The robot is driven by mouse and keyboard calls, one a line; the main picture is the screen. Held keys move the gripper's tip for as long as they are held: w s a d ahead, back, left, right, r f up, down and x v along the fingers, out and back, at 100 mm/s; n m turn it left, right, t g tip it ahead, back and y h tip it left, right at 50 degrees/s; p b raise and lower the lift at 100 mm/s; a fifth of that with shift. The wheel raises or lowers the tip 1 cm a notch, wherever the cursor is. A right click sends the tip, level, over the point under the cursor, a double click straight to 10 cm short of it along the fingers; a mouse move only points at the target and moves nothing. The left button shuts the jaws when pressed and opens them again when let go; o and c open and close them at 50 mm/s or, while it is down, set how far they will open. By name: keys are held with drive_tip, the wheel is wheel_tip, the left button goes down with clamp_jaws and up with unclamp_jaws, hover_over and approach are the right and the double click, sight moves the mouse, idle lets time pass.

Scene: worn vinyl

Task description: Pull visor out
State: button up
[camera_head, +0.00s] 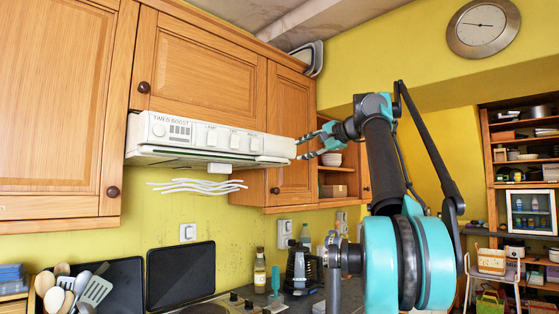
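The white range hood with its visor (210,139) is mounted under the wooden cabinets, left of centre. The front panel has a dial, several switches and the words "TIMED BOOST". My gripper (300,148) is at the right end of the hood, with its fingers pointing left. The two fingers are spread apart with a gap between them. The fingertips look close to the hood's right end; I cannot tell whether they touch it. My arm rises from the lower right and bends left at the top.
Wooden cabinets (205,68) with dark knobs surround the hood. Below are a hob, dark panels (181,275), utensils (72,288), a bottle (260,275) and a dark appliance (300,268). White wavy strips (197,186) show under the hood. Shelves (520,150) stand at right.

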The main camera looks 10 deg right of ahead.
sight(278, 159)
drive_tip(key=x, duration=1.2)
drive_tip(key=shift+c, duration=0.4)
clamp_jaws()
